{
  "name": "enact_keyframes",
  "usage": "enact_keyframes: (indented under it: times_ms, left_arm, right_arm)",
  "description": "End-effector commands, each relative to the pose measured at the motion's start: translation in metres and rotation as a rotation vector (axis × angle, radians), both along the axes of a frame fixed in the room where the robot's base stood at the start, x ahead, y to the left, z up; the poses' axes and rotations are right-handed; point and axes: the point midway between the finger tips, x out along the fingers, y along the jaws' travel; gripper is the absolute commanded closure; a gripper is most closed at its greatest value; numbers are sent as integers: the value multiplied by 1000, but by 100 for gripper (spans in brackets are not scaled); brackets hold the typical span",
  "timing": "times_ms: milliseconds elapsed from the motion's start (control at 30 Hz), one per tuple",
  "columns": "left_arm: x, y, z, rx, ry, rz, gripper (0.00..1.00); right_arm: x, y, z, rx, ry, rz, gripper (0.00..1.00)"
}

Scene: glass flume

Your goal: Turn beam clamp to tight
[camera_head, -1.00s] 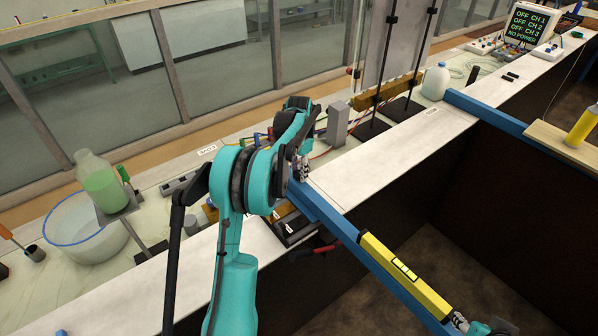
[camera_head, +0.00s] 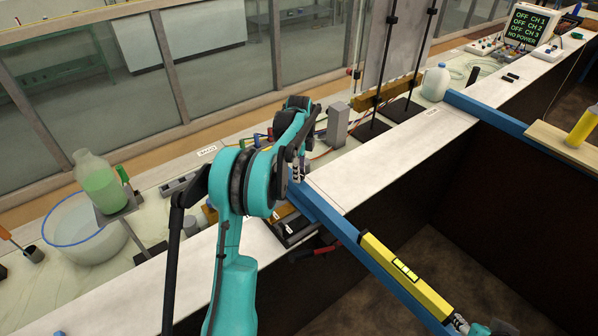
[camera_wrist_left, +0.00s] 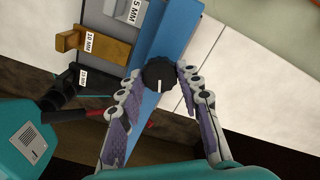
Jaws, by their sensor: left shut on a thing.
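The beam clamp's knob (camera_wrist_left: 159,75) is round and black with a white line. It sits on the blue beam (camera_wrist_left: 178,30) in the left wrist view. My left gripper (camera_wrist_left: 160,78) is shut on the knob, with one finger on each side. In the head view my left gripper (camera_head: 296,172) is at the far end of the blue beam (camera_head: 335,222), and the arm hides the knob. Part of my right gripper (camera_head: 459,322) shows at the bottom right by the near end of the beam; its jaws are unclear.
A yellow spirit level (camera_head: 404,275) lies on the beam. Gauge blocks marked in mm, one of them brass (camera_wrist_left: 85,42), lie beside the clamp. A jar of green liquid (camera_head: 98,182) and a clear basin (camera_head: 82,232) stand left. The white ledge (camera_head: 400,160) right of the clamp is mostly clear.

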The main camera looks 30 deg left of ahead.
Motion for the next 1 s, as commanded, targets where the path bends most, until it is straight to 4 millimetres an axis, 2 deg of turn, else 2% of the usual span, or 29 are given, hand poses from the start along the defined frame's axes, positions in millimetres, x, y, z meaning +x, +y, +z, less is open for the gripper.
enact_keyframes:
  times_ms: [400, 1000]
  left_arm:
    - [1, 1, 1, 2, -4, -278, 94]
    - [1, 1, 1, 3, -4, -365, 94]
  right_arm:
    - [0, 0, -1, 0, 0, 0, 60]
    - [0, 0, -1, 0, 0, 0, 60]
